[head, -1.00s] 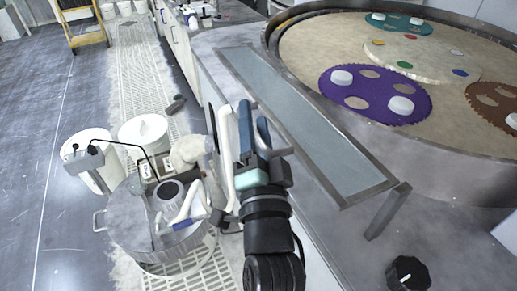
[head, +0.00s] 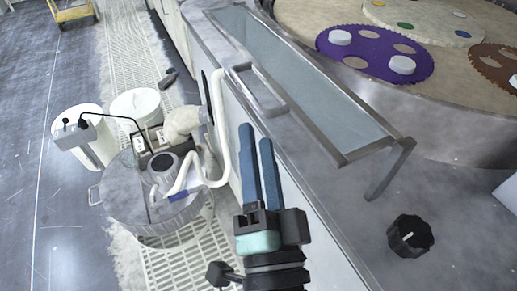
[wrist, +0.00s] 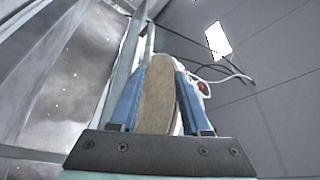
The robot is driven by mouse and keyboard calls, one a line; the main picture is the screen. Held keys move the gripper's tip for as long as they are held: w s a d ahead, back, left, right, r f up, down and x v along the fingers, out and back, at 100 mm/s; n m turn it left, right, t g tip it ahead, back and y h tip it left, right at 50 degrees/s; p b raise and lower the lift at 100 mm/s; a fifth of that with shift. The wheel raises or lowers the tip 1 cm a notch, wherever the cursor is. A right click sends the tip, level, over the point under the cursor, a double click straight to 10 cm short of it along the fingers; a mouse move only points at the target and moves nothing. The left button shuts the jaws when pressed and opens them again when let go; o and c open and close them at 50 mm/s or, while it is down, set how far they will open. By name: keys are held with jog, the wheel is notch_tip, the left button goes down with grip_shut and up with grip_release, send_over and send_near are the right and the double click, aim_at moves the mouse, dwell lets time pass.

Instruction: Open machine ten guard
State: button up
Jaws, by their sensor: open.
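The guard (head: 383,148) is a long clear panel in a grey metal frame, running along the near edge of the machine beside the platen in the head view. A bar handle (head: 268,108) stands out from its left long side. My gripper (head: 257,135) has two blue fingers, parted and pointing up the picture, just below the handle and apart from it in the picture. In the wrist view my fingers (wrist: 160,90) stand on either side of a tan rounded shape, which I cannot identify. Metal frame bars (wrist: 132,50) show beyond them.
A purple carrier disc (head: 372,62) with white pucks lies on the large round platen (head: 330,18). A black knob (head: 410,236) sits on the machine top. A metal drum (head: 150,205) with hoses and white buckets (head: 135,105) stand on the floor at left.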

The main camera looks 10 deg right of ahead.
jog(key=shift+c, duration=1.3)
jog(key=f+m, duration=0.1)
jog(key=m, duration=0.1)
jog(key=w+f+m+y, duration=0.1)
jog(key=f+m, duration=0.1)
jog(key=w+f+m+g, duration=0.1)
jog(key=m, duration=0.1)
jog(key=shift+f, duration=0.15)
grip_shut()
notch_tip(320, 180, down, 4)
jog(key=w+f+m+y+p, duration=0.15)
jog(key=m+y, duration=0.35)
jog(key=m, duration=1.3)
jog(key=w+a+r+p, duration=0.1)
jog(key=w+r+p, duration=0.3)
jog(key=w+r, duration=0.3)
jog(key=shift+x, duration=1.45)
